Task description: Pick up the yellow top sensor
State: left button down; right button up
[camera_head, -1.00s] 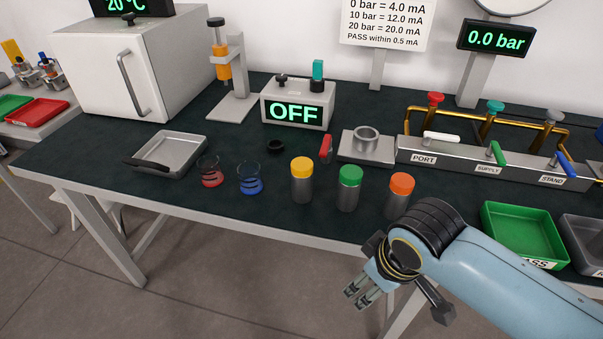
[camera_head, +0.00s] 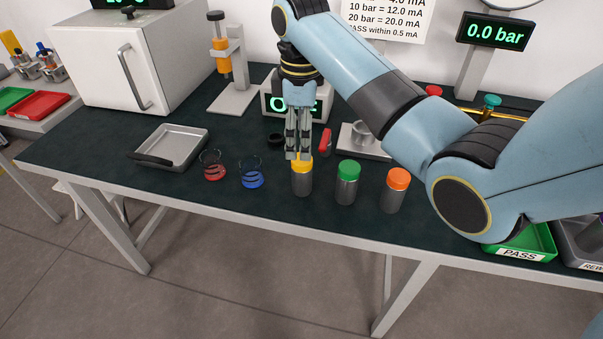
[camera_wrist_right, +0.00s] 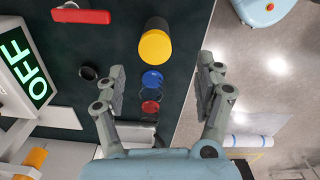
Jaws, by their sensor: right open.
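The yellow top sensor (camera_head: 302,181) is a grey cylinder with a yellow cap, standing upright near the front edge of the table. It is left of the green-topped sensor (camera_head: 347,184) and the orange-topped sensor (camera_head: 396,191). My right gripper (camera_head: 298,155) points down just above and behind the yellow cap, with its fingertips partly overlapping it in the head view. In the right wrist view, the yellow cap (camera_wrist_right: 155,47) lies ahead of the open fingers (camera_wrist_right: 163,75), seen between their lines and not gripped. My left gripper is not in view.
A metal tray (camera_head: 186,143) lies farther left. A red-handled item (camera_head: 325,140) and a box with a display (camera_head: 271,108) stand behind. The green PASS bin (camera_head: 520,240) is at right.

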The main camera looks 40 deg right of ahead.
aim_at(302, 170)
notch_tip(302, 170, down, 5)
jog(key=shift+w+f, duration=0.1)
jog(key=shift+w, duration=0.05)
jog(key=f, duration=0.5)
jog(key=shift+d+f, duration=0.15)
jog(key=shift+d, duration=0.15)
jog(key=shift+w, duration=0.1)
grip_shut()
